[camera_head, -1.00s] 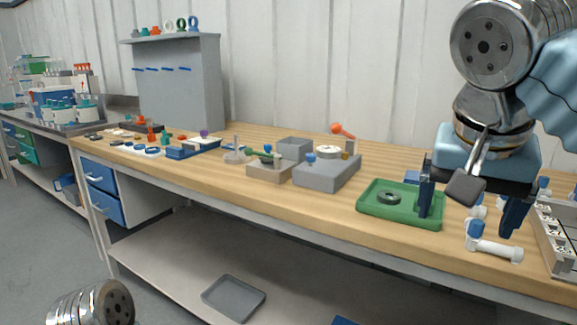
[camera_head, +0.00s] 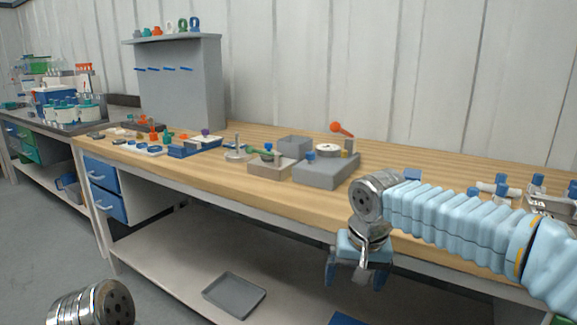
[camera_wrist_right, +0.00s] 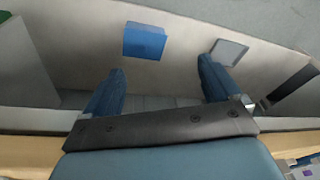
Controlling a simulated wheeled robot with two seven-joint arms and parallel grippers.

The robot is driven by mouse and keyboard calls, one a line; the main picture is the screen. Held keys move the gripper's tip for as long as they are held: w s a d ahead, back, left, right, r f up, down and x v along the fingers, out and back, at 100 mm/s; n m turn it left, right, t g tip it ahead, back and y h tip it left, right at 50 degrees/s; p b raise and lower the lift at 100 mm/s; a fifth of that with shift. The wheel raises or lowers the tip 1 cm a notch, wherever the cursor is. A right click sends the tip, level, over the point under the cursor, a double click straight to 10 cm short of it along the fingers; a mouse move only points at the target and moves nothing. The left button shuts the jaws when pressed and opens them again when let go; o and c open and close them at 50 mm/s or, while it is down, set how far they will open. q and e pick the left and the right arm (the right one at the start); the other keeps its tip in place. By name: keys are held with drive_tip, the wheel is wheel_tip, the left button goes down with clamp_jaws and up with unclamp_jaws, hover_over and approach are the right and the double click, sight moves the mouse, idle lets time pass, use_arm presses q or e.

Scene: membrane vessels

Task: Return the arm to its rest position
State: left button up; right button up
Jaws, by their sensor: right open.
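My right arm (camera_head: 450,213) comes in from the right in a light blue ribbed sleeve. Its gripper (camera_head: 354,284) hangs below the tabletop level, in front of the bench's front edge, pointing down. Its two blue fingers are apart with nothing between them. The right wrist view shows the same open fingers (camera_wrist_right: 163,88) over the lower shelf. Of my left arm, only a metal joint (camera_head: 92,302) shows at the bottom left; its gripper is out of view.
The wooden bench (camera_head: 250,195) runs across, its front edge close to my right arm. A grey block (camera_head: 325,172) stands on it. White fittings with blue caps (camera_head: 500,188) lie at the right. A grey tray (camera_head: 234,296) is on the lower shelf. The floor at left is free.

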drive_tip(key=s+a+f+n+g+y, duration=0.1)
drive_tip(key=s+a+f+y, duration=0.15)
drive_tip(key=f, duration=1.25)
drive_tip(key=s+a+f+g+y, duration=0.1)
drive_tip(key=s+a+f, duration=0.15)
drive_tip(key=f, duration=1.25)
drive_tip(key=s+d+f+m, duration=0.1)
drive_tip(key=s+d+f, duration=0.1)
drive_tip(key=s+f, duration=1.2)
drive_tip(key=shift+d+f, duration=0.3)
drive_tip(key=shift+d, duration=0.05)
